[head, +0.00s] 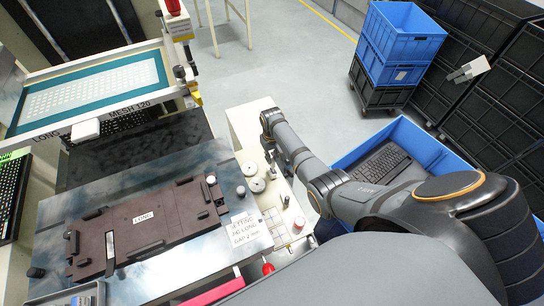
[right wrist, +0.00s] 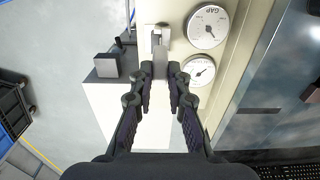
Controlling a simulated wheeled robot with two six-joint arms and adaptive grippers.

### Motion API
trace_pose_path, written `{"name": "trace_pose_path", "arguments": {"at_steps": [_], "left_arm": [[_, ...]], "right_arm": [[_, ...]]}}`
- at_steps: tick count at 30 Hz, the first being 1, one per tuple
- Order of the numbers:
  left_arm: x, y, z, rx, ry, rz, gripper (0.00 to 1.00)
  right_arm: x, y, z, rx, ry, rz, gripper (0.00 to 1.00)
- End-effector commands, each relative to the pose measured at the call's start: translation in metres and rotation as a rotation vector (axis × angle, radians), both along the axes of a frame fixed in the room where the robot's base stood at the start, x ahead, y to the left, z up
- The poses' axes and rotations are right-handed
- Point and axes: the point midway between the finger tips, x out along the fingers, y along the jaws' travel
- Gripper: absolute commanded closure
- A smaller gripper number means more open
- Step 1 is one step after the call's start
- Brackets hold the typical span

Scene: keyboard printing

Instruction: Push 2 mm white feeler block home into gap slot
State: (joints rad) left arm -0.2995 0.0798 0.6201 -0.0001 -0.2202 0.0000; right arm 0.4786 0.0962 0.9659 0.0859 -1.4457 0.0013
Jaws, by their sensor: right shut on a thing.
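In the right wrist view my right gripper (right wrist: 160,68) is shut on a narrow pale grey-white block, which I take to be the feeler block (right wrist: 160,58). The block points away from the gripper toward a small metal fitting (right wrist: 160,33) on the cream panel, which I take to be the gap slot. Block and fitting look in line and very close; I cannot tell how deep the block sits. In the head view my right gripper (head: 284,158) is small, at the cream panel. My left gripper is not in view.
A GAP dial (right wrist: 208,27) and a second dial (right wrist: 198,70) sit right of the fitting. A dark block (right wrist: 107,66) stands to its left. The brown LONG fixture (head: 150,232) and a setting card (head: 241,229) lie on the table left of the panel. A blue bin (head: 350,160) holds a keyboard.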

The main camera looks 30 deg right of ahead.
Motion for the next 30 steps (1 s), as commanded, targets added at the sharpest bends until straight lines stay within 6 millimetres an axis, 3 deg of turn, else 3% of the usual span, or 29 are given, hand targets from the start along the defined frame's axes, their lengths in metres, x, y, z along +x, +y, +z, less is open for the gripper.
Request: {"name": "trace_pose_path", "arguments": {"at_steps": [30], "left_arm": [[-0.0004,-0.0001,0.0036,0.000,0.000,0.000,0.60]], "right_arm": [[-0.0001,0.0001,-0.0064,0.000,0.000,0.000,1.00]]}}
